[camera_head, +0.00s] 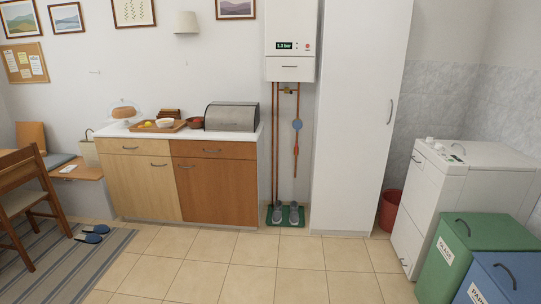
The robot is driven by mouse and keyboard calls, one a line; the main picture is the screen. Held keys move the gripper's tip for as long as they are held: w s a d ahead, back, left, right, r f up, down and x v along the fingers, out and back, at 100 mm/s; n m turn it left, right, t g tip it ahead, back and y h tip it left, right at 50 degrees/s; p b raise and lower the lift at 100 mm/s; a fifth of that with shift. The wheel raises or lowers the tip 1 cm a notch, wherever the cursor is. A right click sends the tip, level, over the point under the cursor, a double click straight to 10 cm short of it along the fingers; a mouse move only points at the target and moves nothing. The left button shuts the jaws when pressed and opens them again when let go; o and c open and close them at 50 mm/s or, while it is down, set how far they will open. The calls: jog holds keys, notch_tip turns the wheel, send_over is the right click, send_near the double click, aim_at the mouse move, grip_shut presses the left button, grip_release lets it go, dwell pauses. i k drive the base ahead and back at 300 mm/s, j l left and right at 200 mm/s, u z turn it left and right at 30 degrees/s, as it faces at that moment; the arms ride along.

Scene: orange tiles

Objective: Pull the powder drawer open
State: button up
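A white washing machine (437,205) stands at the right against the tiled wall, turned at an angle to me. A second small handle (405,262) sits low on the front. Knobs and a small dark display (457,149) are on its top. My gripper is not in view.
Green (470,250) and blue (505,280) bins stand close to the machine, at the front right. A red bucket (389,210) is behind it, beside a tall white cabinet (358,120). The tiled floor (290,275) in the middle is clear.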

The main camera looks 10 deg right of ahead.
aim_at(420, 160)
jog(key=i+z, duration=0.1)
jog(key=i, duration=0.55)
jog(key=i+j+z, duration=0.1)
jog(key=i, duration=0.55)
jog(key=i+j+z, duration=0.1)
jog(key=i, duration=0.5)
jog(key=i+z, duration=0.35)
jog(key=i, duration=0.15)
jog(key=i+j+z, duration=0.15)
jog(key=i+z, duration=0.25)
jog(key=i+j+z, duration=0.35)
jog(key=i, duration=0.15)
jog(key=i+j+z, duration=0.15)
jog(key=i+z, duration=0.25)
jog(key=i+j+z, duration=0.2)
jog(key=z, duration=0.2)
